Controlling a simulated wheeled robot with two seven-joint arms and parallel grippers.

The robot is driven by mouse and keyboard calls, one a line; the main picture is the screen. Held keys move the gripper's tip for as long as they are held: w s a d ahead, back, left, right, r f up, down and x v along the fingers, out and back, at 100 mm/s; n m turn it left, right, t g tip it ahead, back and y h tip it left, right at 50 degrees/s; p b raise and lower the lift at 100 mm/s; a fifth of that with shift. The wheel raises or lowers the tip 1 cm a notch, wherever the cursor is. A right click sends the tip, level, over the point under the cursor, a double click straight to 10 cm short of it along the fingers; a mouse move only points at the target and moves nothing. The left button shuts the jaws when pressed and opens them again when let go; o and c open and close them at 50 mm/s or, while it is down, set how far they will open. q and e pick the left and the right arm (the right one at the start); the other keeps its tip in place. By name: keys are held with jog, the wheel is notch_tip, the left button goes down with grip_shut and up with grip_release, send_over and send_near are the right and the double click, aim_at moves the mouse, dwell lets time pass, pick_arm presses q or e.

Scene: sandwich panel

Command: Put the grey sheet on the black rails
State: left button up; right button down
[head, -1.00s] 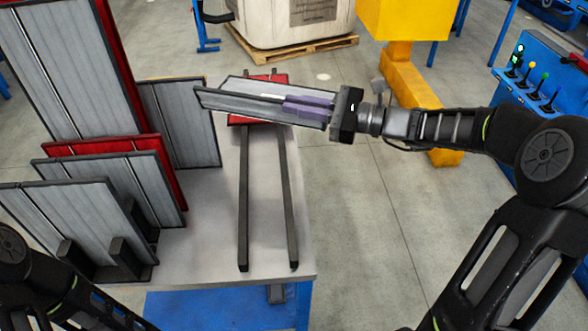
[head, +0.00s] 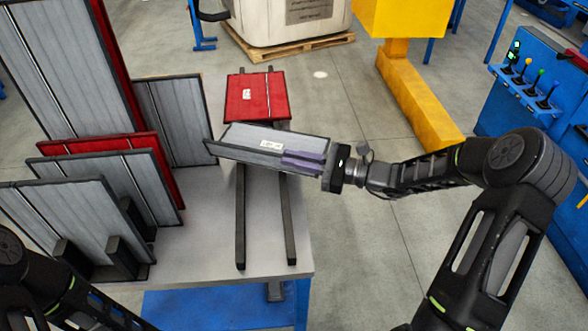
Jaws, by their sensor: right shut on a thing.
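The grey sheet (head: 250,138) has a dark edge and a white label. My right gripper (head: 305,160) is shut on its right end. It holds the sheet above the black rails (head: 241,220), across their middle; a gap or contact below it cannot be told for sure. The two rails run lengthwise along the table, and their near halves are bare. A red sheet (head: 257,108) with a white label lies on the far part of the rails. My left arm shows at the lower left, but its gripper is out of view.
Several grey and red panels (head: 60,210) stand upright in a rack on the left of the white table (head: 195,250). A tall grey panel (head: 65,65) stands behind them. A yellow post (head: 415,95) and a blue control console (head: 535,75) stand to the right.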

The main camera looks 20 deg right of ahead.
jog(key=shift+f, duration=1.85)
jog(key=c, duration=1.5)
grip_release()
jog(key=b+v, duration=0.1)
jog(key=v, duration=1.1)
